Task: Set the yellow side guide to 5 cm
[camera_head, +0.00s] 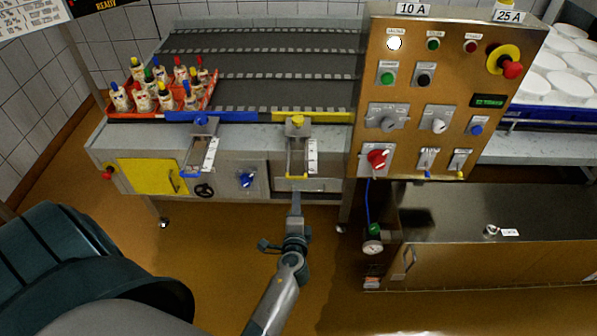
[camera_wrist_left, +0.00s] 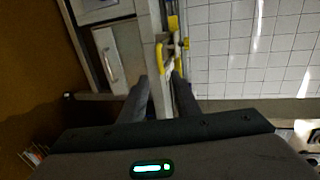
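The yellow side guide (camera_head: 330,117) is a bar along the front edge of the dark conveyor, with a clamp block (camera_head: 297,122) on it. A slide runs down from it to a yellow handle (camera_head: 291,176), beside a white scale (camera_head: 312,156) whose marks I cannot read. My left gripper (camera_head: 296,198) is just below the handle in the head view. In the left wrist view its two fingers (camera_wrist_left: 160,90) stand apart, with the yellow handle (camera_wrist_left: 160,56) beyond their tips. The gripper is open and nothing is clearly held. My right gripper is not in view.
A blue side guide (camera_head: 240,117) with its own scale (camera_head: 210,154) sits to the left. A red tray (camera_head: 206,103) of bottles stands at the conveyor's left end. A control panel (camera_head: 440,90) with knobs and a red stop button rises to the right.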

